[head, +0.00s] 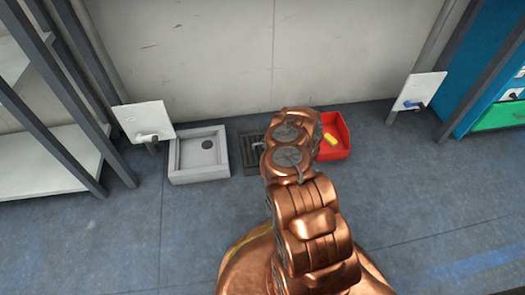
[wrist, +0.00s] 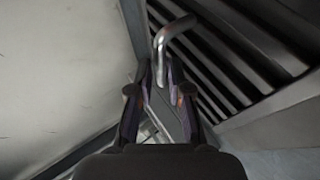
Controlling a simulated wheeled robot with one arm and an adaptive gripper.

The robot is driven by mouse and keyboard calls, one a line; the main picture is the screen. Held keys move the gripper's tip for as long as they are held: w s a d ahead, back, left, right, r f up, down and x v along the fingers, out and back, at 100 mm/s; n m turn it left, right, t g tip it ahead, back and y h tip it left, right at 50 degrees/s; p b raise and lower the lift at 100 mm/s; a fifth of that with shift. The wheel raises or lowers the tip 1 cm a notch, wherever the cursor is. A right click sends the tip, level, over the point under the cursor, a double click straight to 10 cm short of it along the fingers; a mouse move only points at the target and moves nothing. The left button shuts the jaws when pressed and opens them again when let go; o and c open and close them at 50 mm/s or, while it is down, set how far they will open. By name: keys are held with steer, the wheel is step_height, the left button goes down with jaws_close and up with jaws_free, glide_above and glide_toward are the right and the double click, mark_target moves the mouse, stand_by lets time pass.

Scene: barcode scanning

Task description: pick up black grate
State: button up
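The black grate (head: 251,158) lies on the floor in the head view, between a grey basin and a red bin. My copper arm hides its right part. In the wrist view its dark slats (wrist: 215,62) fill the upper right. A bent metal handle (wrist: 161,46) rises from it. My gripper (wrist: 160,75) has its two fingers apart, with the lower end of the handle appearing between the fingertips. I see slim gaps beside the handle, so the fingers do not appear to press on it.
The grey basin (head: 184,165) stands left of the grate. The red bin (head: 342,149) with a yellow item (head: 330,140) stands right. A wall (head: 210,55) runs behind. White panels stand on posts, left (head: 143,119) and right (head: 421,90). The front floor is clear.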

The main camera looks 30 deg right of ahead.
steer(key=shift+b+x, duration=0.6)
steer(key=shift+x, duration=0.65)
steer(key=shift+w+a+f, duration=0.15)
steer(key=shift+w, duration=0.05)
steer(key=shift+c, duration=0.3)
jaws_close()
